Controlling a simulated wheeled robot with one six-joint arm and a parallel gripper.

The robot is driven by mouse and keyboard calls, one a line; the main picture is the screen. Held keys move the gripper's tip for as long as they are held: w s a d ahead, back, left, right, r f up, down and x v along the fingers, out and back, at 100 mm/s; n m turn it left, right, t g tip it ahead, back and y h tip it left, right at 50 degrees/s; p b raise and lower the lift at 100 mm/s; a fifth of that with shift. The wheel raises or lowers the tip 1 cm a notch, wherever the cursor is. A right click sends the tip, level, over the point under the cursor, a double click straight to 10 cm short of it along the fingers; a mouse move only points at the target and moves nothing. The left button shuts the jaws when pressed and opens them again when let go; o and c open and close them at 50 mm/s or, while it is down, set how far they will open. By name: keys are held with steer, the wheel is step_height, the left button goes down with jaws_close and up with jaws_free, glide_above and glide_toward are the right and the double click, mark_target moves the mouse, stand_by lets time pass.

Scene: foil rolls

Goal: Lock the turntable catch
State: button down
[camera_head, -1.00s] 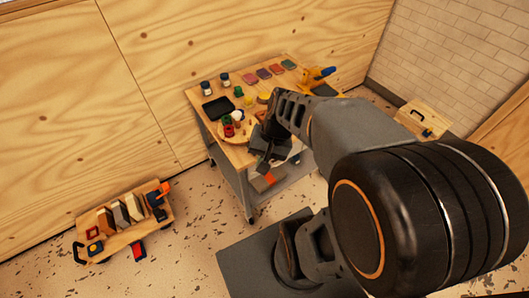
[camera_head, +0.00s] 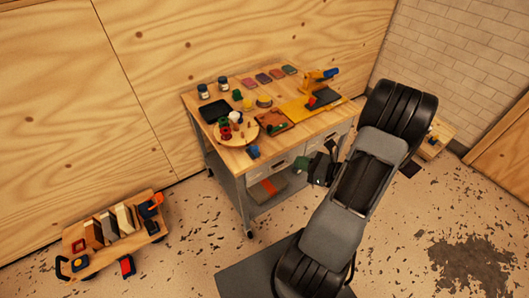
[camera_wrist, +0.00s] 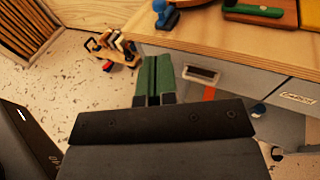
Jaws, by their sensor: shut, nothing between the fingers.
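The turntable is a round wooden disc (camera_head: 253,134) on the workbench, with red and green spools and a white piece on it. A small blue knob-like piece (camera_head: 253,152) stands at the bench's front edge beside the disc; it also shows at the top of the wrist view (camera_wrist: 170,17). I cannot tell for sure if it is the catch, or its setting. My gripper (camera_head: 304,164) is in front of the bench drawers, right of and apart from the blue piece. Its green fingers (camera_wrist: 153,78) are shut together and empty in the wrist view.
The workbench (camera_head: 190,101) holds a black tray (camera_head: 217,109), jars, a brown tray (camera_head: 273,121) and a yellow board with a blue-handled tool (camera_head: 318,83). Drawers with handles (camera_wrist: 201,74) face my gripper. A low cart (camera_head: 116,238) stands left on open floor.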

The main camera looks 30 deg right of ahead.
steer(key=x, duration=1.4)
steer(key=shift+b, duration=0.3)
steer(key=shift+w+a, duration=0.15)
steer(key=shift+w, duration=0.95)
steer(key=shift+s, duration=0.15)
steer(key=v, duration=1.4)
